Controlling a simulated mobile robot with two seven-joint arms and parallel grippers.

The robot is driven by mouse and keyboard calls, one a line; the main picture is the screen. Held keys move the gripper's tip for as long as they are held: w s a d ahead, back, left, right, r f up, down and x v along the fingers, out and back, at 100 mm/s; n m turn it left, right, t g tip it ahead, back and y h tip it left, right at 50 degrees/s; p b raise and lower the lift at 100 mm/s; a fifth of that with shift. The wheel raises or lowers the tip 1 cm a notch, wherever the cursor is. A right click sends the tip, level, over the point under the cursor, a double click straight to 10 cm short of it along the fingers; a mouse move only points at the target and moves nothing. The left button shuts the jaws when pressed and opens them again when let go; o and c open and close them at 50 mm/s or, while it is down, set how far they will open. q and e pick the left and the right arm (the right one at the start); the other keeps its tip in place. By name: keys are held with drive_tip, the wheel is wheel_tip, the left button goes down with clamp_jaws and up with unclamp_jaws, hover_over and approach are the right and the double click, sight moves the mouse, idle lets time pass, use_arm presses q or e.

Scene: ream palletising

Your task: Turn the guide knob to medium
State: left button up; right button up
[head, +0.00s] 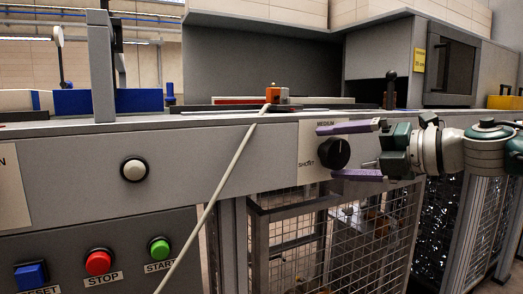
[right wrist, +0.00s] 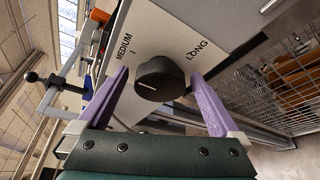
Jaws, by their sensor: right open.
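The black guide knob (head: 335,153) sits on a pale label plate (head: 311,163) on the machine's front rail. In the head view MEDIUM is printed above it and SHORT to its left. The knob also shows in the right wrist view (right wrist: 162,80), between the words MEDIUM and LONG. Its pale pointer line lies on the lower-left of its face, not towards either word. My right gripper (head: 326,152) is open, its purple fingers on either side of the knob, with gaps visible in the wrist view. My left gripper is not in view.
A round white button (head: 134,169) is on the rail further left. Below it are a green START button (head: 159,248), a red STOP button (head: 98,262) and a blue button (head: 31,276). A pale rod (head: 222,180) slants across the front. Wire mesh guards (head: 330,235) stand under the rail.

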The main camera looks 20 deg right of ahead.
drive_tip(key=v, duration=1)
idle(0.6)
drive_tip(key=s+a+m+g+h+p, duration=0.3)
drive_tip(key=s+a+m+g+p, duration=0.3)
drive_tip(key=s+a+m+p, duration=0.45)
drive_tip(key=s+a+m+g+h+p, duration=0.3)
drive_tip(key=s+a+m+g+p, duration=0.35)
drive_tip(key=s+m+p, duration=0.65)
wheel_tip(320, 180, up, 38)
drive_tip(key=a+m+t+p, duration=0.1)
drive_tip(key=m+p, duration=0.1)
drive_tip(key=p, duration=3.3)
drive_tip(key=shift+s+f+h, duration=0.2)
drive_tip(key=shift+s+h, duration=0.1)
drive_tip(key=shift+s, duration=0.2)
